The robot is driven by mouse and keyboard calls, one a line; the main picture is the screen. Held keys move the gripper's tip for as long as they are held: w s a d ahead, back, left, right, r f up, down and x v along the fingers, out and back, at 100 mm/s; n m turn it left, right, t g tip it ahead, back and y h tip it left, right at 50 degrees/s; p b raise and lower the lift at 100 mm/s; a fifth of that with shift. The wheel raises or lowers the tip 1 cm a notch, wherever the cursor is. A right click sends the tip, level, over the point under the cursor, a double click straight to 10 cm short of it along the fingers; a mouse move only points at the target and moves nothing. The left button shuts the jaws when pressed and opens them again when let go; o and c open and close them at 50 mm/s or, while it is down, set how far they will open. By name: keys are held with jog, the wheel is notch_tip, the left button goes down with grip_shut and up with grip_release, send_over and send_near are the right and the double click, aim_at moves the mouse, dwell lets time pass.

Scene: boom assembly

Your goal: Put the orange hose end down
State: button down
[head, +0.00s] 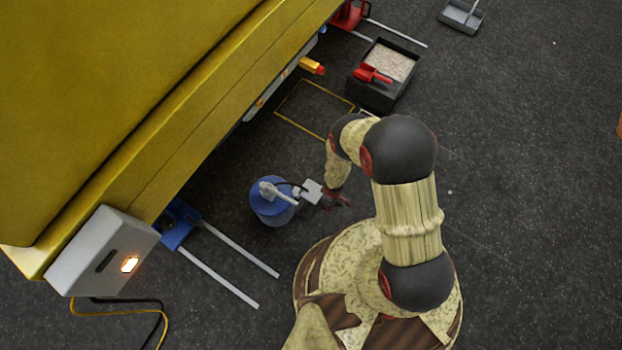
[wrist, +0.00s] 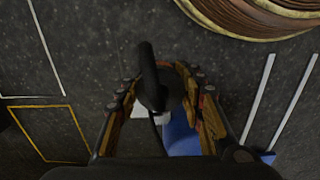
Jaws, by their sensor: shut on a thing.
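My gripper (head: 335,198) is low over the floor, just right of the blue drum. In the wrist view my gripper (wrist: 158,82) is shut on a dark curved hose-like piece (wrist: 149,75), which stands between its fingers. I see no orange on this piece, so I cannot tell if it is the orange hose end. A thin orange line (head: 120,313) runs beside a black one on the floor below the grey box at lower left. The blue drum (head: 271,208) has a grey pump top; part of it shows behind the fingers in the wrist view (wrist: 181,140).
The yellow machine (head: 150,110) fills the upper left. A grey box (head: 103,252) with a lit lamp is on its near end. Pale bars (head: 217,277) lie on the floor. A yellow floor outline (head: 300,126) is empty. A black bin (head: 378,95) holds a red scoop.

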jog(key=w+a+f+b, duration=0.4)
jog(key=w+a, duration=0.1)
jog(key=w, duration=0.2)
jog(key=b, duration=0.3)
send_over(311, 191)
jog(key=s+d, duration=0.1)
notch_tip(311, 191, down, 4)
jog(key=shift+s+f, duration=0.1)
jog(key=shift+f, duration=0.15)
jog(key=shift+w+a+f+b, duration=0.3)
jog(key=shift+w+f+b, duration=0.25)
jog(key=shift+b, duration=0.6)
jog(key=shift+w+a+f+b, duration=0.1)
jog(key=shift+f+b, duration=1)
jog(key=shift+f, duration=0.55)
jog(key=shift+f, duration=0.1)
jog(key=c, duration=1.2)
grip_release()
jog(key=shift+o, duration=0.2)
